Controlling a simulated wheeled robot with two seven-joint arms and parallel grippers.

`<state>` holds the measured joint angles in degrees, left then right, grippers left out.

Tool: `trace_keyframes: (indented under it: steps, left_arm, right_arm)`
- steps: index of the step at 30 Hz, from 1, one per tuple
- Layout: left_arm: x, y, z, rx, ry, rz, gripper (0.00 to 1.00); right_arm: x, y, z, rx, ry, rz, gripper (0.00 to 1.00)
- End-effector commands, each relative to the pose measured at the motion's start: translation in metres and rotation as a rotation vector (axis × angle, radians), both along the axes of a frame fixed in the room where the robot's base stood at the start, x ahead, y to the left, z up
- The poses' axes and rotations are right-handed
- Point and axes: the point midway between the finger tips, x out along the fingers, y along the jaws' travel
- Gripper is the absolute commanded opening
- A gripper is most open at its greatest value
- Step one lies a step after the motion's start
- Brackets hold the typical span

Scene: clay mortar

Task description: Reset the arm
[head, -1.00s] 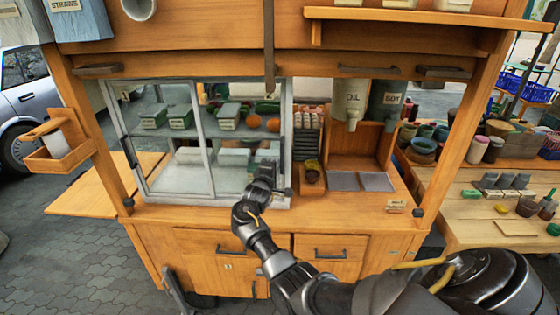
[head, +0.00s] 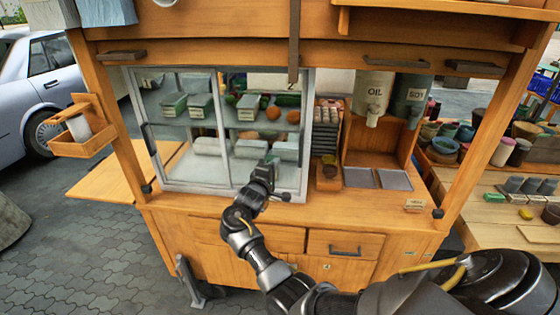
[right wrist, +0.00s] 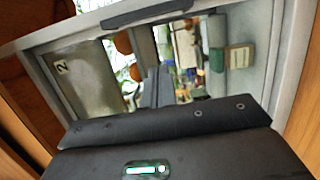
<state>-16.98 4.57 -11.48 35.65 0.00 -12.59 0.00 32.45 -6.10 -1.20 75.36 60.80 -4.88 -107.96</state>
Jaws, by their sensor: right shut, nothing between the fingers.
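My right gripper (head: 270,163) is shut and empty. In the head view it overlaps the lower right part of the glass display case (head: 303,130), and I cannot tell whether it touches the case. In the right wrist view its dark fingers (right wrist: 151,88) stand together before the glass, with a pale frame (right wrist: 275,60) around it and a dark bar handle (right wrist: 150,12) at the top. My right arm reaches in from the lower right. My left gripper is not in view.
The wooden cart's counter (head: 335,210) runs below the case. To the right are the OIL dispenser (head: 374,95), a grey dispenser (head: 408,100) and metal plates (head: 376,179). A side table (head: 505,215) with jars stands at right. Paving (head: 90,250) at lower left is open.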

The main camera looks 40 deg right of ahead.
Motion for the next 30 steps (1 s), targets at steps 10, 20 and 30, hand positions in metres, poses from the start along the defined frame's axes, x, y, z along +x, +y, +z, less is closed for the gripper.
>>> trace_keyframes:
  steps: [10,20,30]
  left_arm:
    - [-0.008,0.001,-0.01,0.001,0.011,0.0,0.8]
    - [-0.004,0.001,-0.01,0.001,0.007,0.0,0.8]
    - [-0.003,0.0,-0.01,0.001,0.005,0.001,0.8]
  right_arm:
    - [-0.022,0.035,0.0,0.0,0.0,0.002,0.0]
    - [-0.023,0.037,0.0,-0.001,0.001,0.003,0.0]
    - [0.01,0.062,-0.012,0.269,-0.343,0.142,0.0]
